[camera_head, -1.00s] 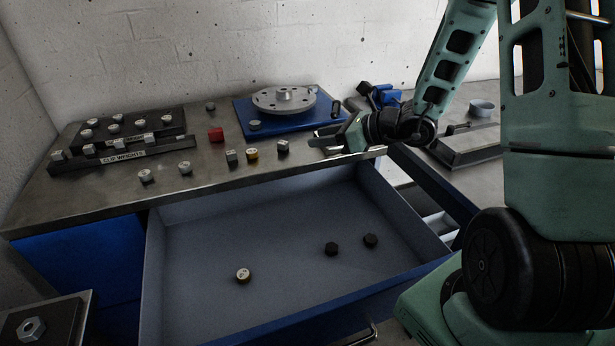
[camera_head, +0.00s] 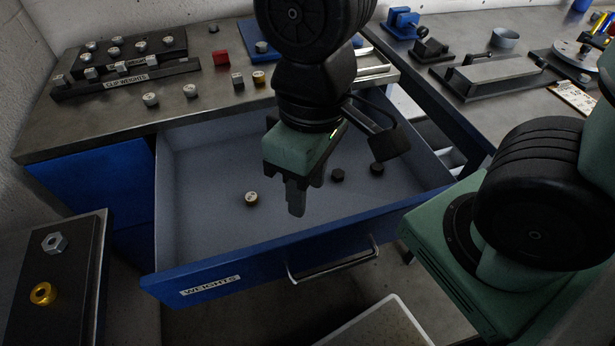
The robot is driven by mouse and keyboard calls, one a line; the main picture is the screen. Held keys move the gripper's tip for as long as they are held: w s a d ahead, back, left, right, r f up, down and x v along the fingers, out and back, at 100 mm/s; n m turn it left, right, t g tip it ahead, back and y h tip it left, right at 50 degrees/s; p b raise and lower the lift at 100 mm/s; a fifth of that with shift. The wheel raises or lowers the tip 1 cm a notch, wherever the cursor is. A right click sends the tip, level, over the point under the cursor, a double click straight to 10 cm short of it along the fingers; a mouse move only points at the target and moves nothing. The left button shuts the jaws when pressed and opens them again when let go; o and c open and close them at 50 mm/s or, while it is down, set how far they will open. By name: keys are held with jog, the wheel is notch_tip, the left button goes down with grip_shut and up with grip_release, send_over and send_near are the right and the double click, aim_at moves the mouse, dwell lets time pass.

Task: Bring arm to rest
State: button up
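My gripper (camera_head: 296,198) hangs in the middle of the head view, pointing down, over the open drawer. Its fingers are seen edge-on, so I cannot tell if they are open or shut. No held thing shows at the fingertips.
The open blue drawer (camera_head: 215,284) holds a silver-and-brass weight (camera_head: 251,198) and two dark weights, one black weight (camera_head: 376,168) at right. Weight racks (camera_head: 125,80), a red block (camera_head: 220,58) and small weights stand on the bench (camera_head: 80,130). A dark tray (camera_head: 80,250) is lower left.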

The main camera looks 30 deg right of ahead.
jog(key=shift+r+n+t, duration=0.1)
jog(key=shift+n+t, duration=0.2)
jog(key=shift+n, duration=0.2)
notch_tip(320, 180, up, 2)
jog(key=shift+p, duration=1)
